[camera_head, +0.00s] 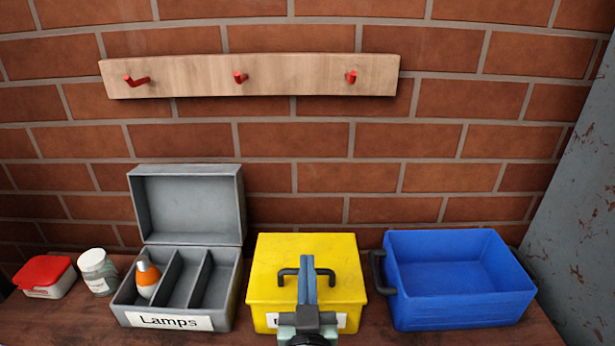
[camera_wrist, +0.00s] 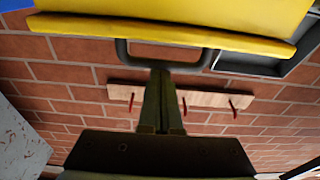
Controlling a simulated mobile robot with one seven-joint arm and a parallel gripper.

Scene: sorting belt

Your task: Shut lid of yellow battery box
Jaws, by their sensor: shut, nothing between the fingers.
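The yellow battery box (camera_head: 268,289) stands on the bench in the head view. Its lid (camera_head: 265,252) lies down over the box, and no open gap shows; my arm hides the middle of the front and most of the label. A black handle (camera_head: 328,271) is on the box. My gripper (camera_head: 307,262) is shut and empty, in front of the handle's middle. In the wrist view, the yellow box edge (camera_wrist: 100,28) and handle (camera_wrist: 205,60) are at the top, and my shut fingertips (camera_wrist: 160,74) overlap the handle's middle; contact cannot be told.
An open grey box (camera_head: 229,270) labelled Lamps stands left, its lid raised, with an orange-and-white bottle (camera_head: 147,277) inside. A blue bin (camera_head: 460,312) stands right. A white jar (camera_head: 97,270) and red-lidded tub (camera_head: 43,275) are far left. A brick wall is behind.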

